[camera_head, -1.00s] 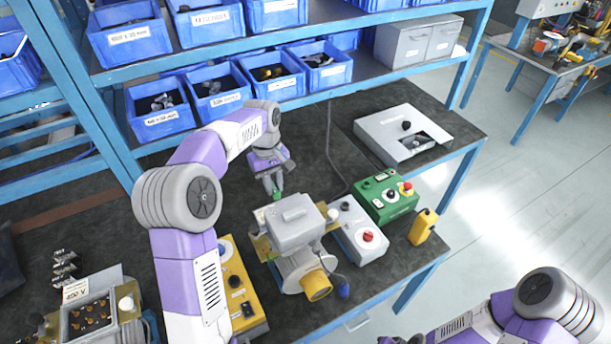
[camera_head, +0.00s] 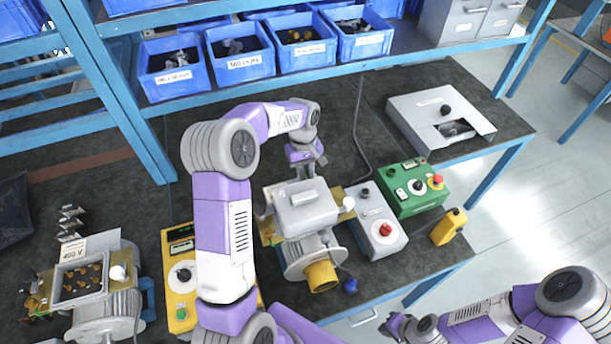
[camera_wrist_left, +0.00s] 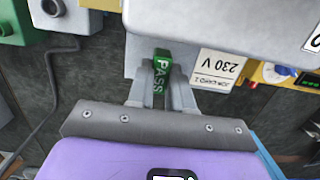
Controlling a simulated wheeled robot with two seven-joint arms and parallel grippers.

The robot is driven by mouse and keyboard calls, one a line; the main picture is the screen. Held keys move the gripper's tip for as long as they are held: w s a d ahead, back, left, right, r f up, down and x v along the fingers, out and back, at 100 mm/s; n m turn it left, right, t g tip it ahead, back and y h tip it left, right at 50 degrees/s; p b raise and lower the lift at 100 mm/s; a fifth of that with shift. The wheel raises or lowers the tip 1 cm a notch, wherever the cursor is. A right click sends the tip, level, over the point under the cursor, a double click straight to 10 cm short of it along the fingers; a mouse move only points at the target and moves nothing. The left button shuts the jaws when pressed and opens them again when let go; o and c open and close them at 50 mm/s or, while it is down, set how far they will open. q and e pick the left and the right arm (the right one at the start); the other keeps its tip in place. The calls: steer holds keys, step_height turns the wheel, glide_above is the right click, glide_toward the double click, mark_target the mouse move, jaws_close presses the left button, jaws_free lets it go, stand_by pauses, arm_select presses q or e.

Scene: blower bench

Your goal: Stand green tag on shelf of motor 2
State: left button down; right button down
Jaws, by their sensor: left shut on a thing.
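My left gripper (camera_head: 304,174) is behind the grey box of the middle motor (camera_head: 302,214), pointing down. In the left wrist view the gripper (camera_wrist_left: 161,72) is shut on the green tag (camera_wrist_left: 160,84), which reads PASS. The tag is upright between the fingers, over or against a light grey surface (camera_wrist_left: 142,52) at the box, next to a white 230 V card (camera_wrist_left: 217,68). I cannot tell whether the tag touches that surface. The tag is hidden in the head view. My right gripper (camera_head: 398,326) is low at the right; its fingers are unclear.
Another motor (camera_head: 100,315) with an open terminal box and a 400 V card (camera_head: 88,247) stands at left. A yellow meter (camera_head: 180,275), grey control box (camera_head: 376,230) and green box (camera_head: 412,188) flank the middle motor. Blue bins (camera_head: 238,64) line the shelf behind.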

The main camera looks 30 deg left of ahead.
arm_select(q)
steer(key=shift+f, duration=0.85)
steer(key=shift+f, duration=0.15)
steer(key=c, duration=1)
jaws_free()
steer(key=shift+w, duration=0.1)
steer(key=r, duration=0.8)
steer(key=w+a+r+p, duration=0.1)
steer(key=r, duration=0.3)
steer(key=shift+r, duration=0.15)
steer(key=shift+s, duration=0.1)
